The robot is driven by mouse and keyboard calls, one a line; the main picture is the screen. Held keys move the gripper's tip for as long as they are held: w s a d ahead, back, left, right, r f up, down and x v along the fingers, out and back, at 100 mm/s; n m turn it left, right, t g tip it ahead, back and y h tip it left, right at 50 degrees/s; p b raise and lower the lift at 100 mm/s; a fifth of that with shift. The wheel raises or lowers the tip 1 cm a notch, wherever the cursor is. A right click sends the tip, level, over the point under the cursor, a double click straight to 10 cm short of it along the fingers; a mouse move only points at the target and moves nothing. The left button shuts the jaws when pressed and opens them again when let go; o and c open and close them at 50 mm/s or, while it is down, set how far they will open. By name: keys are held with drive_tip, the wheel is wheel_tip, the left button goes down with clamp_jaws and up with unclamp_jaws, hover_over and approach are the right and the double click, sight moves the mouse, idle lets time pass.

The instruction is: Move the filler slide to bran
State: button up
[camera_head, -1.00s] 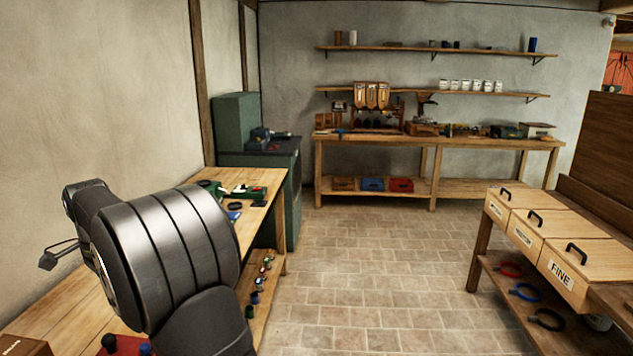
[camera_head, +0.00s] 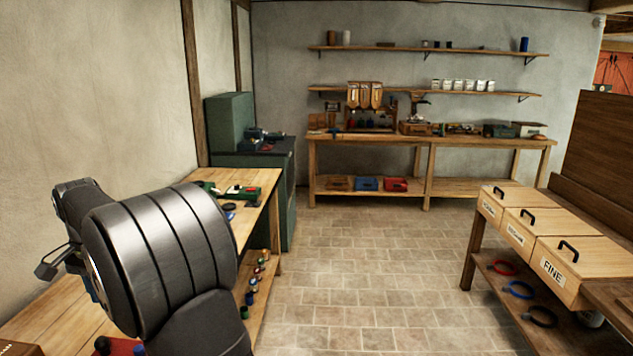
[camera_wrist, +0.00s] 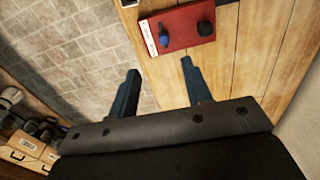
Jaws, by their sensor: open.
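A wooden unit with three upright hoppers (camera_head: 365,95), perhaps the filler, stands on the far bench in the head view. Its slide and any bran label are too small to make out. My gripper (camera_wrist: 158,82) is open and empty in the wrist view, its two dark blue fingers apart. It hangs over the near left bench, far from the hopper unit.
Below my gripper, a red board (camera_wrist: 180,40) with a blue and a black knob lies on the bench (camera_wrist: 245,60). Wooden bins (camera_head: 575,262), one marked FINE, stand at right. A green cabinet (camera_head: 230,120) stands back left. The tiled floor (camera_head: 370,260) between is clear.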

clamp_jaws()
drive_tip(key=s+f+n+t+y, duration=0.1)
drive_tip(key=s+f+n+t, duration=0.1)
drive_tip(key=n, duration=0.3)
drive_tip(key=s+d+f+n+t+y, duration=0.1)
drive_tip(key=s+f+n+t, duration=0.1)
drive_tip(key=s+f+n, duration=0.2)
drive_tip(key=s+d+f+n+t+y, duration=0.1)
drive_tip(key=s+f+n+t, duration=0.1)
drive_tip(key=n, duration=0.4)
drive_tip(key=shift+s+f, duration=0.3)
drive_tip(key=shift+f, duration=0.3)
drive_tip(key=shift+s+f, duration=0.25)
drive_tip(key=shift+f, duration=0.3)
drive_tip(key=x, duration=1)
drive_tip(key=shift+a, duration=0.1)
drive_tip(key=shift+w+d, duration=0.25)
drive_tip(key=shift+w, duration=1.7)
